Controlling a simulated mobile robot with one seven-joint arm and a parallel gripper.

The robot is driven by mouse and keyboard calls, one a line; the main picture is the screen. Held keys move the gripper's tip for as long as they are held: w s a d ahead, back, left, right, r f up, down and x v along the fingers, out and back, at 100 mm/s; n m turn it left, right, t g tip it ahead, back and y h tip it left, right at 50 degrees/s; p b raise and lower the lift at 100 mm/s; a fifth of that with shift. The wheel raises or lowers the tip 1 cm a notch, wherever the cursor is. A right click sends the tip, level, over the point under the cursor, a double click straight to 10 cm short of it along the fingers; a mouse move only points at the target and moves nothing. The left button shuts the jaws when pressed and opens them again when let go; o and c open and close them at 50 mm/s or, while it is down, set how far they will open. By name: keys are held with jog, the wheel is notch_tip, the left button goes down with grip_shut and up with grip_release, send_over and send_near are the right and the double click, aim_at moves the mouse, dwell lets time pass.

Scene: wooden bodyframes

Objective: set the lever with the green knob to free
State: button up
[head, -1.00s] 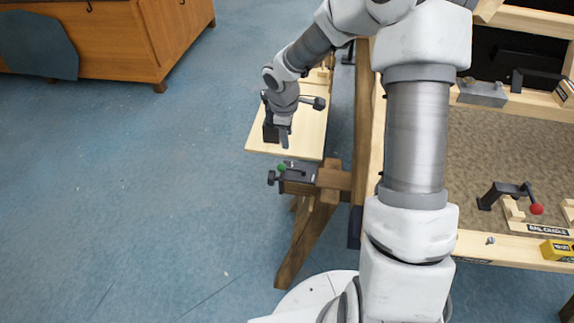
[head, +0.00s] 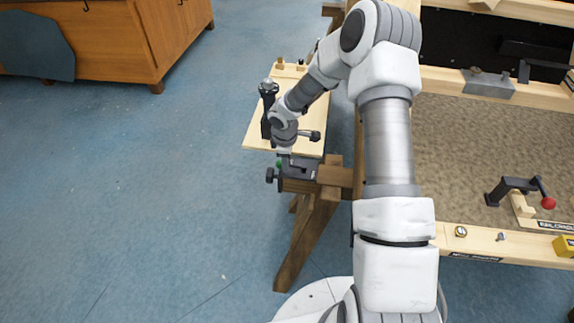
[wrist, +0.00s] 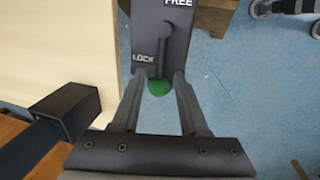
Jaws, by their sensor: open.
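The lever's dark housing (wrist: 160,25) fills the top middle of the wrist view, with FREE at its far end and LOCK at its near left. The lever's green knob (wrist: 158,87) is at the LOCK end. My gripper (wrist: 159,76) is open, with one finger on each side of the knob. I cannot tell whether either finger touches it. In the head view the housing (head: 300,169) sits on the end of a wooden beam, and the green knob (head: 279,164) shows just below my gripper (head: 283,154), which partly hides it.
A pale board (head: 259,130) carrying a black post (head: 268,112) lies just behind the lever. A lever with a red knob (head: 548,203) stands on the workbench at right. A wooden cabinet (head: 110,45) is at the far left. The blue floor between is clear.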

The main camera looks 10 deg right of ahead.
jog(key=shift+w+f, duration=0.1)
jog(key=shift+f, duration=0.65)
grip_shut()
jog(key=shift+w+a+r, duration=0.1)
jog(key=shift+a, duration=0.1)
dwell(0.7)
